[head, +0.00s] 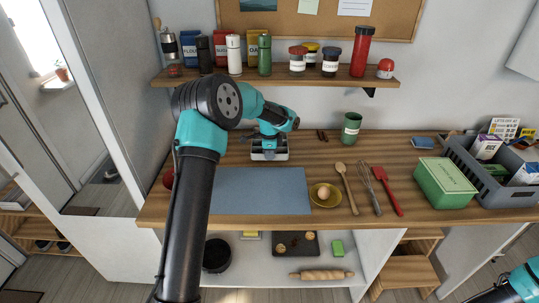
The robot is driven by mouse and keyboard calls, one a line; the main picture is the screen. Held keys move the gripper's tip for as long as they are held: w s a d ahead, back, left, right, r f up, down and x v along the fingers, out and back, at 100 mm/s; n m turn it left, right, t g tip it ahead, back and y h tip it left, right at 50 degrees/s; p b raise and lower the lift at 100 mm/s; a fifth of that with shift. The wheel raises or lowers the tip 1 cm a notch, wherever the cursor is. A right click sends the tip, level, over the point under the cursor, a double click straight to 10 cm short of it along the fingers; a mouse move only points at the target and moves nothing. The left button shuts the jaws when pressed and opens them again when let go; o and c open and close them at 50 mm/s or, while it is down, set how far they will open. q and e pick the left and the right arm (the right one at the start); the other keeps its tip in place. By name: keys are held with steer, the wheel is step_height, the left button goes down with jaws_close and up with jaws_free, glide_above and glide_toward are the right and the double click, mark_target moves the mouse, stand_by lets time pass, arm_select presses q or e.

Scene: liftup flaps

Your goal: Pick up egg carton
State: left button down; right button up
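A green box with a bevelled, printed lid (446,178) lies closed on the right part of the wooden counter; it looks like the egg carton, though its print is too small to read. My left gripper (268,153) is at the back of the counter, left of centre and well away from the green box. A grey, pale-rimmed shape shows at its end; I cannot tell whether this is part of the gripper or a small tray, nor whether the fingers are open. Part of my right arm shows in the bottom right corner, its gripper out of view.
A grey crate (477,187) with packages stands right of the box. A red spatula (388,192), whisk (371,189), wooden spoon (346,188) and yellow bowl (333,203) with an egg lie to its left. A blue-grey mat (262,191) is bare. A shelf (280,81) hangs above.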

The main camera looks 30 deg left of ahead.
arm_select(q)
steer(key=s+d, duration=0.2)
steer(key=s, duration=0.2)
steer(key=s+d+r, duration=0.1)
steer(key=s+d, duration=0.2)
steer(key=s, duration=0.1)
steer(key=s+d, duration=0.2)
steer(key=s, duration=0.2)
steer(key=shift+s+d+r, duration=0.1)
steer(key=shift+d+r, duration=0.1)
steer(key=shift+d, duration=0.1)
